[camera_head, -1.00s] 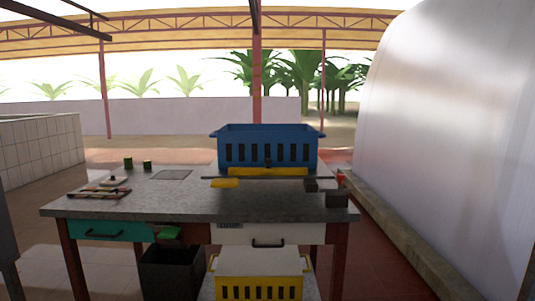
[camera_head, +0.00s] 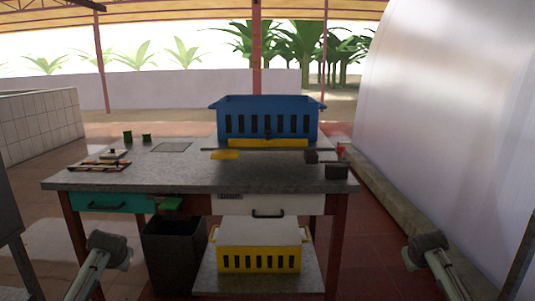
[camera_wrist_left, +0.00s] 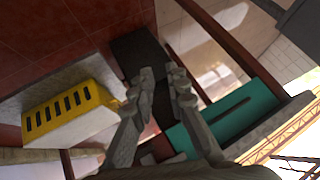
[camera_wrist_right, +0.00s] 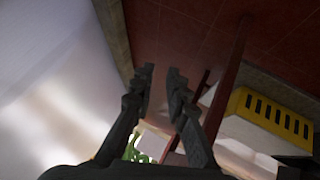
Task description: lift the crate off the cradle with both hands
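A blue slotted crate (camera_head: 268,118) with a side lug at each end stands upright at the back of the grey worktable (camera_head: 110,178). A yellow strip (camera_head: 268,143) shows low along its front; its underside is hidden. A second crate, yellow with a pale top (camera_head: 260,258), sits on the low shelf below. It also shows in the left wrist view (camera_wrist_left: 70,112) and right wrist view (camera_wrist_right: 275,113). My left gripper (camera_wrist_left: 161,76) and right gripper (camera_wrist_right: 161,76) are open and empty, apart from both crates. In the head view my arms are low, either side of the table.
A dark bin (camera_head: 173,255) stands under the table, left of the shelf. A thin bar (camera_head: 255,149), a yellow block (camera_head: 224,155) and dark blocks (camera_head: 336,171) lie before the blue crate. A large pale curved wall (camera_head: 450,120) bounds the right side.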

